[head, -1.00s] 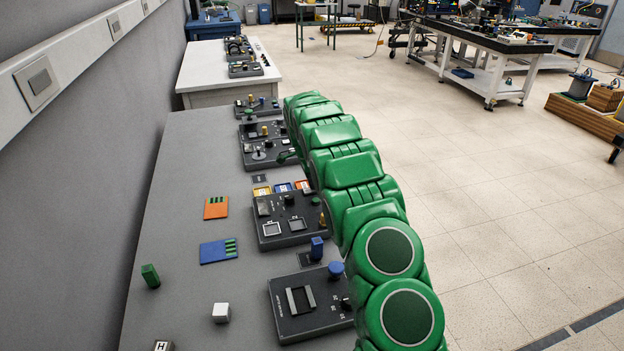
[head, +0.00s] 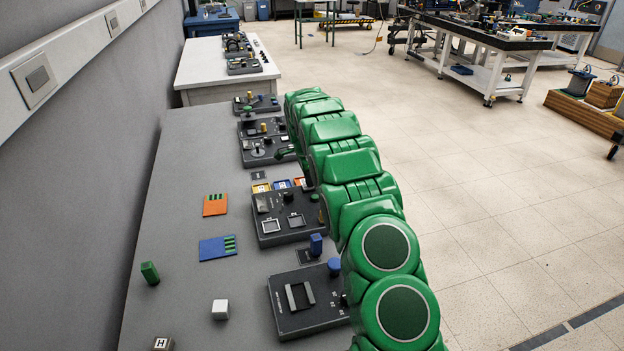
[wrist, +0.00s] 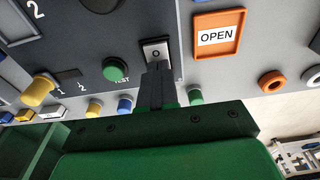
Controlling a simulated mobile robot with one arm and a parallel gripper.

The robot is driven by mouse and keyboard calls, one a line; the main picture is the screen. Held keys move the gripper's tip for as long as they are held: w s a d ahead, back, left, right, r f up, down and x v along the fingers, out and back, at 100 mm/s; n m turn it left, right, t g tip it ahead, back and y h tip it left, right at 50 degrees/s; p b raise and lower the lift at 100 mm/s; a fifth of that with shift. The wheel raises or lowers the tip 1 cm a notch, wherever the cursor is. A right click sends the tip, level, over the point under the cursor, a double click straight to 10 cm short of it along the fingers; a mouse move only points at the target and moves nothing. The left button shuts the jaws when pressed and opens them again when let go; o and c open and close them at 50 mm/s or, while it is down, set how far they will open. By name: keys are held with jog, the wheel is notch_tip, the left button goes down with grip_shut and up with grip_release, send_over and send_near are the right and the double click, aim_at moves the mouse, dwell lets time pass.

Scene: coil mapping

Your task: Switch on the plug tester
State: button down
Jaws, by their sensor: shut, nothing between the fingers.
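In the wrist view, a dark panel carries a rocker switch (wrist: 155,50) marked O, with a green TEST button (wrist: 115,69) to its left. I take this to be the plug tester; its name is not readable. My gripper (wrist: 157,72) is shut and empty. Its fingertips overlap the lower edge of the switch in the picture; I cannot tell whether they touch it. The lower half of the switch is hidden behind the fingers.
An orange OPEN plate (wrist: 218,36) lies right of the switch. A yellow lever (wrist: 38,90) stands left, beside marks 1 and 2. In the head view, a console with square frames (head: 290,215) and a nearer slotted console (head: 305,300) line the bench. The bench's left side (head: 180,190) has free room.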

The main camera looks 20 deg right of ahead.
jog(key=shift+a+r, duration=0.15)
jog(key=shift+a, duration=0.15)
jog(key=shift+r, duration=0.1)
notch_tip(320, 180, up, 14)
jog(key=a, duration=0.2)
jog(key=shift+f, duration=0.2)
dwell(0.3)
jog(key=shift+d+h, duration=0.3)
jog(key=shift+d, duration=0.35)
jog(key=f, duration=0.4)
jog(key=d+f, duration=0.1)
jog(key=f, duration=0.4)
jog(key=d+f, duration=0.1)
jog(key=f, duration=0.3)
jog(key=shift+d+f, duration=0.1)
jog(key=shift+f, duration=0.3)
